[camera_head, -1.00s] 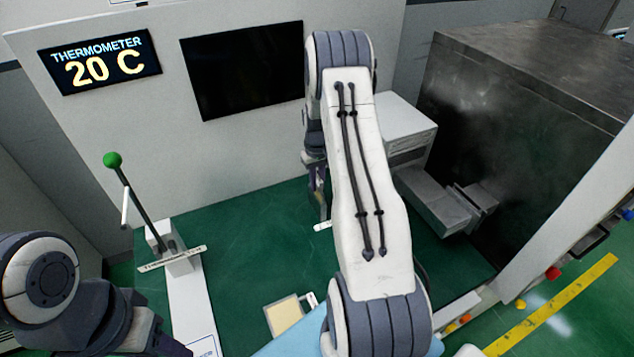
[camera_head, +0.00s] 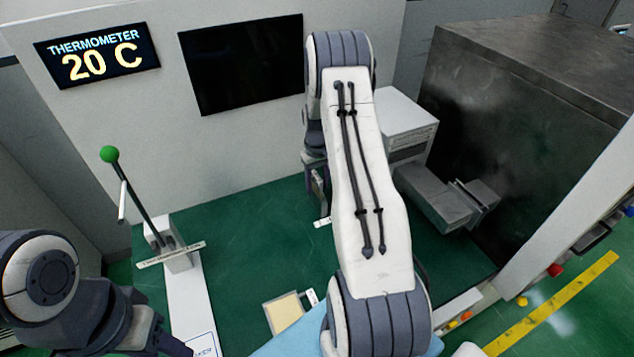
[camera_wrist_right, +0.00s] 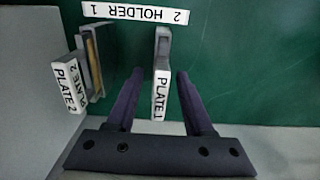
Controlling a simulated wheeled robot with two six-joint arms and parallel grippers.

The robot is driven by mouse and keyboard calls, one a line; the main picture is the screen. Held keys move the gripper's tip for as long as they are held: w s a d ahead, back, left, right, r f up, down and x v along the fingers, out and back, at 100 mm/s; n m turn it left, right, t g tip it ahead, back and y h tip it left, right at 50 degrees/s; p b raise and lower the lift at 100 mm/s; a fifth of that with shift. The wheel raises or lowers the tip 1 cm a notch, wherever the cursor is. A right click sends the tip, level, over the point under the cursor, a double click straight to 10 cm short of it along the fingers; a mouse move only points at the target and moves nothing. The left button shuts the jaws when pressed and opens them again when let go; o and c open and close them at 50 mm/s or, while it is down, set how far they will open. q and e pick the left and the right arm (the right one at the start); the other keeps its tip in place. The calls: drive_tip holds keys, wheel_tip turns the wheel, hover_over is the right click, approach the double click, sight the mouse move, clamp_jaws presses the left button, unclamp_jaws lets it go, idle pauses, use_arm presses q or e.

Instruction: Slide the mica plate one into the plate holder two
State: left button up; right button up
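My right gripper (camera_wrist_right: 160,75) is open, with its two dark purple fingers on either side of a white tag reading PLATE 1 (camera_wrist_right: 160,95). Gaps show between the tag and both fingers. The tag is on the near end of a thin grey upright piece (camera_wrist_right: 163,45). To the left, a piece tagged PLATE 2 (camera_wrist_right: 68,88) stands beside a thin brown plate edge (camera_wrist_right: 93,62). A white strip reading HOLDER (camera_wrist_right: 135,12) lies beyond. In the head view my right gripper (camera_head: 319,195) is partly behind my arm. My left gripper (camera_head: 165,345) is low at the left edge; its fingers are unclear.
A green-knobbed lever (camera_head: 132,190) stands on a white base at left. A tan square (camera_head: 284,312) lies near the front. Grey blocks (camera_head: 440,195) and a dark metal cabinet (camera_head: 530,110) stand at right. Open green surface (camera_head: 250,230) lies between the lever and my right arm.

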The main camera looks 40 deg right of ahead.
wheel_tip(320, 180, up, 9)
drive_tip(key=b, duration=0.2)
drive_tip(key=shift+r+b, duration=0.15)
drive_tip(key=shift+b, duration=0.25)
drive_tip(key=shift+r, duration=0.6)
drive_tip(key=s+a+r+n, duration=0.2)
drive_tip(key=a+r, duration=0.2)
drive_tip(key=a, duration=0.9)
drive_tip(key=s+a+r+n, duration=0.2)
drive_tip(key=s+a+r, duration=0.1)
drive_tip(key=a, duration=1)
drive_tip(key=s+a+n, duration=0.2)
drive_tip(key=s+a, duration=0.2)
drive_tip(key=s, duration=0.3)
drive_tip(key=s+a+n, duration=0.2)
drive_tip(key=s+a, duration=0.2)
drive_tip(key=s, duration=0.4)
drive_tip(key=s+a+n+y, duration=0.1)
drive_tip(key=s+a, duration=0.3)
drive_tip(key=s, duration=0.3)
drive_tip(key=shift+s+r+n, duration=0.35)
drive_tip(key=shift+s+n, duration=0.05)
drive_tip(key=shift+a, duration=0.1)
